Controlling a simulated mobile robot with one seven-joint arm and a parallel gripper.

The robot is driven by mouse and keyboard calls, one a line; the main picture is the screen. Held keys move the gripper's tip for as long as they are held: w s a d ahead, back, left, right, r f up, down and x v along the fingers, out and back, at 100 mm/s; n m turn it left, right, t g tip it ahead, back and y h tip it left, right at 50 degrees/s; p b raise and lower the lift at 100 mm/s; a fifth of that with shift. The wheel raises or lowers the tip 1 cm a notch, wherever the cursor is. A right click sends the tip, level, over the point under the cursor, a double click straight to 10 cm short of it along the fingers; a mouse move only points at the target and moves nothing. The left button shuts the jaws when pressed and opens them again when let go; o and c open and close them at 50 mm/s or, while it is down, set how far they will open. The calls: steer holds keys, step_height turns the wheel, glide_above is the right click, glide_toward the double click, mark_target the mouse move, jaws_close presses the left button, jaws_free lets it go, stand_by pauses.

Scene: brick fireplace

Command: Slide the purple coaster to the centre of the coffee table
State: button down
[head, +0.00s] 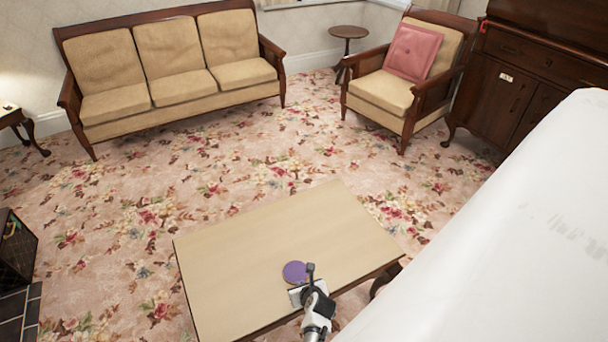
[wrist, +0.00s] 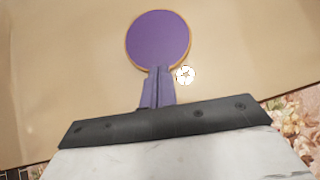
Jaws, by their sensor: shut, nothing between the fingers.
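The purple coaster (head: 295,272) is a flat disc with a thin tan rim. It lies on the pale wooden coffee table (head: 240,250), a little toward the near side from the middle. It also shows whole at the top of the wrist view (wrist: 158,38). My gripper (head: 303,292) is over the table just on the near side of the coaster. In the wrist view the shut, empty fingers (wrist: 159,72) point at the coaster's near edge. Their tips meet that edge in the picture; I cannot tell whether they touch it.
A small white flower-like disc (wrist: 186,75) shows just right of the fingertips in the wrist view. The rest of the visible tabletop is bare. A large white surface (head: 500,240) fills the lower right. A sofa (head: 170,75) and an armchair (head: 385,92) stand well back.

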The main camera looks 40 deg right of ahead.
mark_target(296, 272)
steer(key=w+d, duration=0.1)
steer(key=w, duration=0.2)
steer(key=w+d, duration=0.1)
steer(key=w, duration=0.2)
steer(key=w+d, duration=0.1)
steer(key=w, duration=0.2)
steer(key=shift+w+d, duration=0.4)
steer(key=shift+s, duration=0.1)
